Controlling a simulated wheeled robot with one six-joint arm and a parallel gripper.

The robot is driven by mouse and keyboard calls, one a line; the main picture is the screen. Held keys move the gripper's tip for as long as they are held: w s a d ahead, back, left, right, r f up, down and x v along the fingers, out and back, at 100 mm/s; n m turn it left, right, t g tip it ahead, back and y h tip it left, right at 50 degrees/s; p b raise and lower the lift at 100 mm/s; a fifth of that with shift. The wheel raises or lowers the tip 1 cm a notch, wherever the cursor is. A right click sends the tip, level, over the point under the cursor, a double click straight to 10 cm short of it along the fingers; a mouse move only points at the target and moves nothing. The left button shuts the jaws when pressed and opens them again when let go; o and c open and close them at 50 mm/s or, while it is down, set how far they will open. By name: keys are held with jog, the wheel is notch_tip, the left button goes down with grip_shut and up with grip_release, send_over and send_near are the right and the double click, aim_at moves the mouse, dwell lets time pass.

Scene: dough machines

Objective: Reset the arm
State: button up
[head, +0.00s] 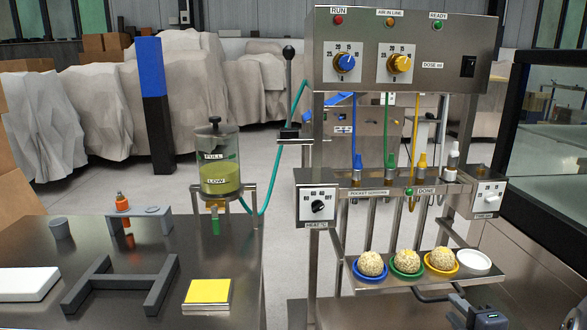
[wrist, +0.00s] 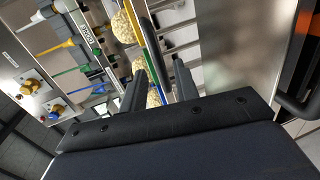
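My gripper (wrist: 159,75) shows in the wrist view with its two dark fingers apart and nothing seen held between them. The wrist view is tilted, with the machine's front beyond the fingers. In the head view, part of my dark arm or gripper (head: 478,315) shows at the bottom right, below and in front of the tray (head: 415,277). Three crumb-coated balls sit on the tray in a blue cup (head: 357,275), a green cup (head: 393,268) and a yellow cup (head: 428,268). A white dish (head: 474,262) beside them is empty.
The dosing machine (head: 410,75) stands behind the tray, with coloured tubes and nozzles. A green-filled tank (head: 220,175) stands left of it. The left table (head: 150,255) holds a grey H-shaped frame (head: 120,287), a yellow-topped block (head: 208,291) and a white block (head: 27,284). A dark-framed glass case (head: 550,160) borders the right.

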aim_at(436, 286)
jog(key=shift+b+x, duration=0.5)
jog(key=shift+x, duration=1.95)
jog(key=p+v, duration=0.3)
jog(key=v, duration=0.8)
jog(key=shift+r+b+x, duration=0.2)
jog(key=shift+b+x, duration=0.3)
jog(key=shift+x, duration=2.15)
jog(key=shift+r+b+x, duration=0.15)
jog(key=shift+b+x, duration=0.4)
jog(key=shift+x, duration=2.1)
jog(key=shift+r+b+x, duration=0.2)
jog(key=shift+b+x, duration=0.3)
jog(key=shift+x, duration=2.15)
